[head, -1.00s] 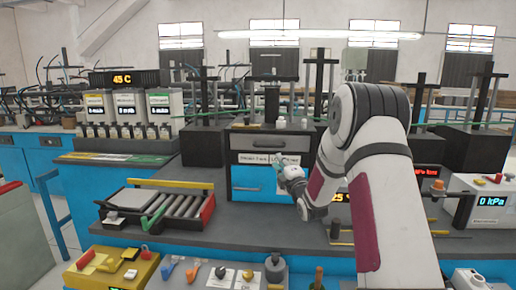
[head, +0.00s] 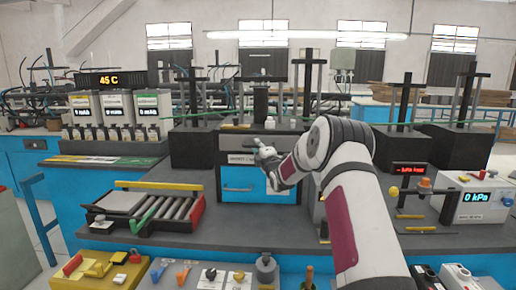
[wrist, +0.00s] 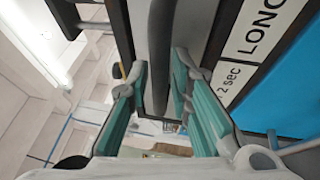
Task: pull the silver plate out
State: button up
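The silver plate (head: 235,142) appears to be the grey upper front of the dark cabinet in the head view, above a printed label and a blue lower front. My gripper (head: 262,150) is in front of it at the cabinet's right part and hides some of it. In the wrist view, my gripper (wrist: 163,82) has its two teal-padded fingers apart. A dark grey bar, likely the plate's handle (wrist: 163,35), runs up between and beyond the fingertips. I cannot tell whether either finger touches it.
The blue lower front (head: 243,183) has its own handle. A roller tray (head: 145,208) lies on the bench to the left. A pressure box (head: 478,200) stands at the right. Several dark stands flank the cabinet. The bench before the cabinet is mostly clear.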

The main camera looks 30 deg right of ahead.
jog(key=shift+c, duration=0.6)
grip_shut()
jog(key=shift+s+a, duration=0.1)
jog(key=s+a+p, duration=0.4)
jog(key=s+a, duration=0.2)
jog(key=s, duration=0.3)
jog(key=s+a+p, duration=0.4)
jog(key=s+a, duration=0.2)
jog(key=s, duration=0.3)
jog(key=shift+s, duration=0.15)
jog(key=shift+a, duration=0.15)
jog(key=shift+o, duration=0.6)
grip_release()
